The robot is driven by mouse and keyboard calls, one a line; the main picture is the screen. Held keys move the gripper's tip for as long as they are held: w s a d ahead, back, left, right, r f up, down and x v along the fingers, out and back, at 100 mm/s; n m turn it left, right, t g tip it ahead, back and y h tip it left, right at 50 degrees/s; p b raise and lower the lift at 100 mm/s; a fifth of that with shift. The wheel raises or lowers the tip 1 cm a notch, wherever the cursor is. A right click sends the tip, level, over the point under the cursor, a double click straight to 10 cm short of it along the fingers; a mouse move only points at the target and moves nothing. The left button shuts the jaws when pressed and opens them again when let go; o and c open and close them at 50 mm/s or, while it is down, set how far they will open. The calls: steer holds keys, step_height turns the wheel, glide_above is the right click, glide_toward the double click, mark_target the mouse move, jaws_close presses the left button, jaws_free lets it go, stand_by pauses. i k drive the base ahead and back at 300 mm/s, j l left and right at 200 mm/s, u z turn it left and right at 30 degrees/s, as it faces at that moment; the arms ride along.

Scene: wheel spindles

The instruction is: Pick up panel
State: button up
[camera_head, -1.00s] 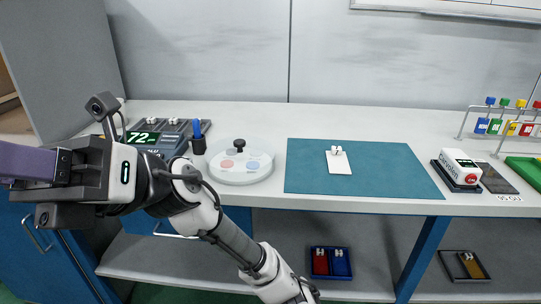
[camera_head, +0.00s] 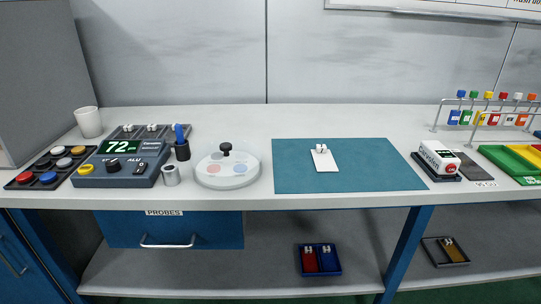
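A small white rectangular panel (camera_head: 324,160) lies flat on the teal mat (camera_head: 375,178), left of the mat's middle. A small pale two-part piece (camera_head: 321,148) sits at its far end. Whether this is the panel of the task, I cannot tell for sure. My gripper and arm are not in view now.
On the bench, left of the mat, are a round white plate with a black knob (camera_head: 227,165), a meter reading 72 (camera_head: 123,163), a disc tray (camera_head: 48,168) and a cup (camera_head: 89,122). Right are a white device (camera_head: 437,158) and a tag rack (camera_head: 490,110). The mat is otherwise clear.

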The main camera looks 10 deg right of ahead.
mark_target(323, 161)
steer(key=l+u, duration=0.75)
steer(key=u, duration=0.2)
steer(key=k+l+u, duration=0.1)
steer(key=l, duration=0.2)
steer(key=k+l+u, duration=0.1)
steer(key=l, duration=0.2)
steer(key=k+l+u, duration=0.15)
steer(key=l, duration=0.8)
steer(key=i, duration=0.2)
